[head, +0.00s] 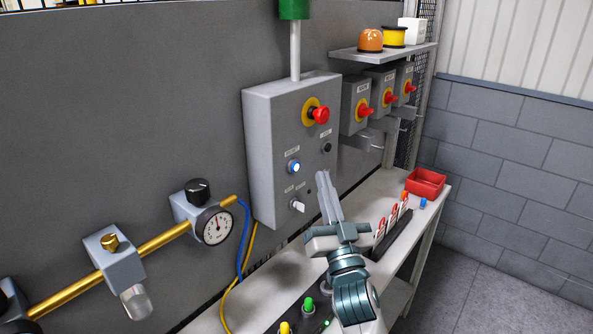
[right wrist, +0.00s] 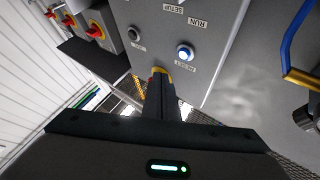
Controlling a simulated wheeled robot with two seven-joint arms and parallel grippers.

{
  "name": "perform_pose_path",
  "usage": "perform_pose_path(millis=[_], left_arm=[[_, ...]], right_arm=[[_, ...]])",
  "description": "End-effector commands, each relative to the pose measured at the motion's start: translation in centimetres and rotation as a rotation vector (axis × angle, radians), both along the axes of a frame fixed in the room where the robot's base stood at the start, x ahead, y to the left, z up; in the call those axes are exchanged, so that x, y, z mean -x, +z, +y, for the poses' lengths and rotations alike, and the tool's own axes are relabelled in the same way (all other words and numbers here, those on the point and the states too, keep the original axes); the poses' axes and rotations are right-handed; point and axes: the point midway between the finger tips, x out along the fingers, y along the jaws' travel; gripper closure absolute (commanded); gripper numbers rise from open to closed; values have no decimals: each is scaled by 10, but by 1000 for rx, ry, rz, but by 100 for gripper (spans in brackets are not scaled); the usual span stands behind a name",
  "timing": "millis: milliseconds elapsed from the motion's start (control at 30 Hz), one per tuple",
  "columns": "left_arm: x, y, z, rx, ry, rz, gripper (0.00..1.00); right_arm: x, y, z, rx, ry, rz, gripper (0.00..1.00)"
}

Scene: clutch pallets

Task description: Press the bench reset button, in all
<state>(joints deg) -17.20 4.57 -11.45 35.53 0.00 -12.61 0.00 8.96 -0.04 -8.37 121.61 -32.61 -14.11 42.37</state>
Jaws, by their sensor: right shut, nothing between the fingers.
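A grey control box (head: 265,150) is fixed to the dark wall panel. In the right wrist view the fingers (right wrist: 160,80) point up, left of and below the button. My left gripper is not in view.
The box also carries a red emergency stop (head: 320,115), a black button (head: 327,147) and a selector switch (head: 297,206). Red-knobbed switches (head: 365,111) stand right. A gauge (head: 215,226) and brass pipe lie left. The bench holds a red bin (head: 425,181) and padlock tags.

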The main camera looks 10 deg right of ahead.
Motion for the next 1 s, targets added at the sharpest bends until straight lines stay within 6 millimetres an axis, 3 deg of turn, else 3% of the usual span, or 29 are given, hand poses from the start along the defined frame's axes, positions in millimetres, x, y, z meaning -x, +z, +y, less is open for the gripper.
perform_pose_path(millis=[400, 1000], left_arm=[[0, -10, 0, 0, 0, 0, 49], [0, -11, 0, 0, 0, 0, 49]], right_arm=[[-28, 0, 22, -2, 1, -1, 100], [-30, 0, 24, -1, 0, 0, 100]])
